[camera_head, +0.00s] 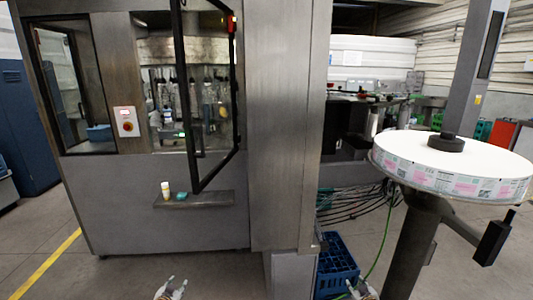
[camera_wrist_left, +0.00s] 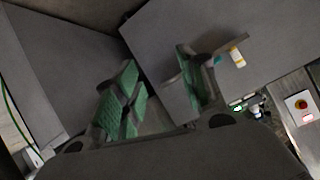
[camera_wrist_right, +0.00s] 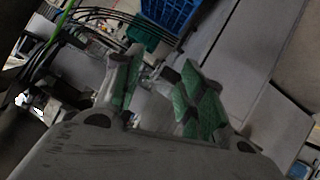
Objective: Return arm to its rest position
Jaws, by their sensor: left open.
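My left gripper (camera_head: 171,289) shows at the bottom edge of the head view, in front of the machine and below its small shelf. In the left wrist view its green-padded fingers (camera_wrist_left: 158,92) are apart with nothing between them. My right gripper (camera_head: 362,290) shows at the bottom edge of the head view, right of the blue crate. In the right wrist view its green-padded fingers (camera_wrist_right: 158,95) are spread apart and hold nothing. Both grippers are clear of the machine in the head view.
A labelling machine (camera_head: 160,215) with an open glazed door (camera_head: 212,100) stands ahead. A small shelf (camera_head: 205,200) carries a white bottle (camera_head: 166,190) and a teal item (camera_head: 181,196). A label reel (camera_head: 450,165) stands right. A blue crate (camera_head: 336,268) and cables lie low.

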